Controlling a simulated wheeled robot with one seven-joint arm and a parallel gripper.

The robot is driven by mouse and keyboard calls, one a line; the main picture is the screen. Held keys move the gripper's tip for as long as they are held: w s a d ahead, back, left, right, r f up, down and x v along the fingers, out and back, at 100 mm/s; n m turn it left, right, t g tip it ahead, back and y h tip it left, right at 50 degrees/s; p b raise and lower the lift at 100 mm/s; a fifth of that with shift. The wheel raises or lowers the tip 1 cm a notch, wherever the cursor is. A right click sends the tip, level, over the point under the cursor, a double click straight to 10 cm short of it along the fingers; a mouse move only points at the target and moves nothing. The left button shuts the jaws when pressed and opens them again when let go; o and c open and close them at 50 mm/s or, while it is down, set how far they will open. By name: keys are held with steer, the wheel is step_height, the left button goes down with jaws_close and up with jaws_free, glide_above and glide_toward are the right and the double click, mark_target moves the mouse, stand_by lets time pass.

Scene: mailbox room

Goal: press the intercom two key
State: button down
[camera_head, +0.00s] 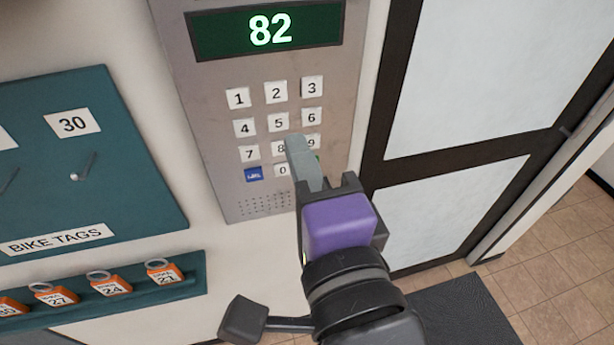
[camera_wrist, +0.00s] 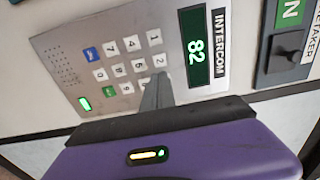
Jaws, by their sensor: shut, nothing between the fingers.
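The intercom panel (camera_head: 215,115) is a grey metal plate with white number keys, and its green display (camera_head: 268,30) reads 82. The two key (camera_head: 276,92) is the middle key of the top row, in plain sight in the head view. It also shows in the wrist view (camera_wrist: 159,60), beside the fingertips. My gripper (camera_head: 294,142) is shut and empty. In the head view its tip overlaps the eight and nine keys; in the wrist view (camera_wrist: 160,78) it overlaps the three key's area. I cannot tell whether it touches the panel.
A blue key (camera_head: 253,174) and the zero key (camera_head: 282,170) form the bottom row with a partly hidden green key. A teal bike tag board (camera_head: 90,170) with orange tags is at the left. A dark-framed door (camera_head: 395,95) stands at the right.

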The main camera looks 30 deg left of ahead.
steer(key=p+v, duration=0.2)
steer(key=p, duration=0.5)
steer(key=shift+s+d, duration=0.2)
steer(key=shift+d, duration=0.1)
steer(key=shift+f, duration=0.1)
